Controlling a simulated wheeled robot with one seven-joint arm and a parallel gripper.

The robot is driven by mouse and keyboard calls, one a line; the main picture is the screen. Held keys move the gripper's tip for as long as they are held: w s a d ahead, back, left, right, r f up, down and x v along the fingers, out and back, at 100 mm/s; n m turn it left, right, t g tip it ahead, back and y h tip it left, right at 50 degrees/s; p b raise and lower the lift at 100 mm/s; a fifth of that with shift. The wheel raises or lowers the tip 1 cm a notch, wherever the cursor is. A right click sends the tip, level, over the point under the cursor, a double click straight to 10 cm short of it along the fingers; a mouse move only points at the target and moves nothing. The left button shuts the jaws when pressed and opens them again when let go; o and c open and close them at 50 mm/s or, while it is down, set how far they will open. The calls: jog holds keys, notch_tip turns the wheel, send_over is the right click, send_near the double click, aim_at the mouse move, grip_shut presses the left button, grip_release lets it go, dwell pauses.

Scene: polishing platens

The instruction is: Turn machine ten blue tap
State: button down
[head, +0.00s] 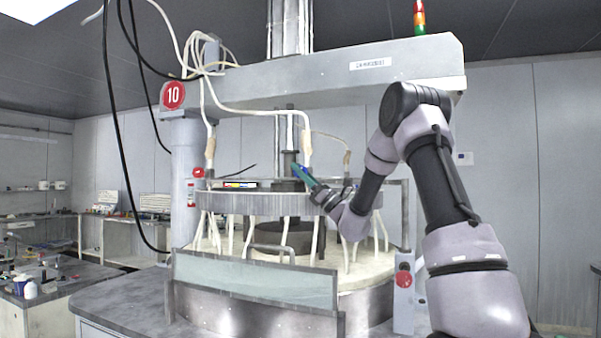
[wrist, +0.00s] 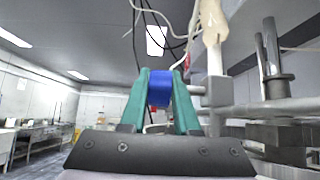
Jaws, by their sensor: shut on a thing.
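My gripper (head: 306,176) reaches in from the right, over the upper ring (head: 262,204) of the machine marked with a red 10 sign (head: 173,95). In the wrist view, the green fingers of my gripper (wrist: 160,90) are shut on the blue tap (wrist: 160,88), which sits between their tips. In the head view a small bit of blue shows at the fingertips, but the tap is mostly hidden there. A grey pipe (wrist: 265,108) runs to the right, close beside the fingers.
Pale hoses (head: 304,120) hang around the central column near my gripper. A clear guard (head: 255,281) stands at the machine's front. A red button box (head: 404,290) stands at the front right. A cluttered bench (head: 50,283) is at the left.

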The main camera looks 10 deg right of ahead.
dwell(0.5)
jog(key=c, duration=0.6)
grip_release()
jog(key=shift+c, duration=0.2)
jog(key=v, duration=1.1)
jog(key=shift+a, duration=0.1)
